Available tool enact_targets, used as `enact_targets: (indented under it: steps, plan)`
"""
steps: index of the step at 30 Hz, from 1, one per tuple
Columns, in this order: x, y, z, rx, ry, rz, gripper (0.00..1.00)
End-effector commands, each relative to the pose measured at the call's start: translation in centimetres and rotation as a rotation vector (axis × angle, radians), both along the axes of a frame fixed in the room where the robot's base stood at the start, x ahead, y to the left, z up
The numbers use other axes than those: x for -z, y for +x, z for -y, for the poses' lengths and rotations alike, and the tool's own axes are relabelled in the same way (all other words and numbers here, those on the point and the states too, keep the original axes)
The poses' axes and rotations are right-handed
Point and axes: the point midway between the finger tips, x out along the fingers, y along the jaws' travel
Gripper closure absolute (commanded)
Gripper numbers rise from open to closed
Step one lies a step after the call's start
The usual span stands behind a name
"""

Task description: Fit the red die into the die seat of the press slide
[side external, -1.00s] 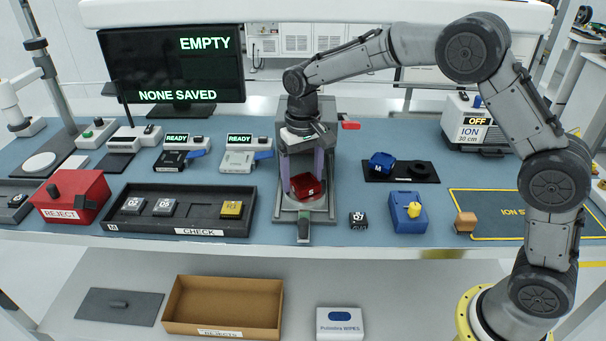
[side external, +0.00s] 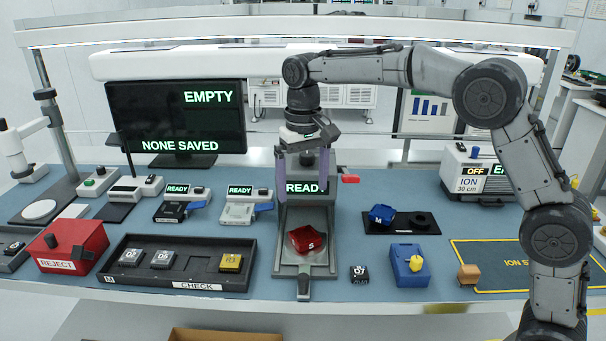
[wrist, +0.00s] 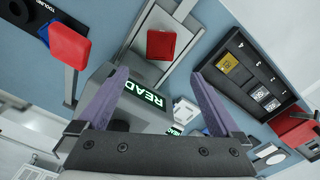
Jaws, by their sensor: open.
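The red die (side external: 307,239), marked S, lies on the metal slide (side external: 305,268) of the press. It also shows in the wrist view (wrist: 161,43), where it looks slightly turned against the slide's edges. Whether it sits down in the seat cannot be told, since the die covers it. My gripper (side external: 305,190) is above and behind the die, in front of the press's READY display (side external: 303,188). In the wrist view its two purple fingers (wrist: 163,83) are spread apart with nothing between them.
A red lever (side external: 350,178) sticks out at the press's right. A blue die marked M (side external: 382,214) sits on a black plate to the right. The CHECK tray (side external: 120,275) and red REJECT box (side external: 68,248) stand to the left. A small black block (side external: 359,274) lies right of the slide.

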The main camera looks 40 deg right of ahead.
Motion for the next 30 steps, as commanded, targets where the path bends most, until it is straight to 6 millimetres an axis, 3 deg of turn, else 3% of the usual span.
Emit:
enact_targets:
  steps: [8, 30]
  plan:
    - [-2.1, 0.0, 0.0, 0.000, 0.001, 0.001, 0.00]
    - [-2.2, 0.0, 0.1, 0.003, 0.001, 0.004, 0.00]
